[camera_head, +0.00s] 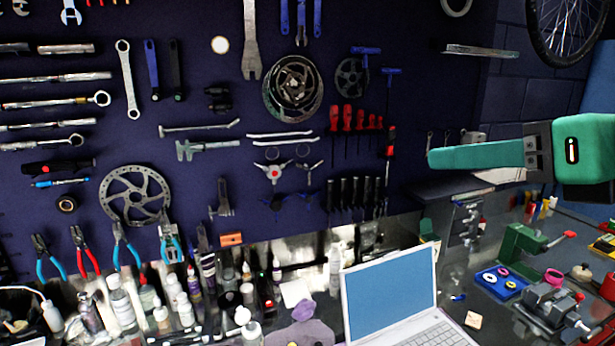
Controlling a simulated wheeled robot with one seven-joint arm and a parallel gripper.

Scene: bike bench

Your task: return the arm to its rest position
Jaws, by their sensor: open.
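My gripper (436,158) is raised at the right of the head view, seen side-on, in green with a dark mount at its base. It points left in front of the wall, above the bench. The jaws are open and nothing shows between them. One finger seems to hide the other. The rest of my arm is outside the picture at the right.
A dark tool wall (215,150) holds wrenches, pliers, screwdrivers and brake discs. A wheel (565,30) hangs at upper right. The air around my gripper looks clear.

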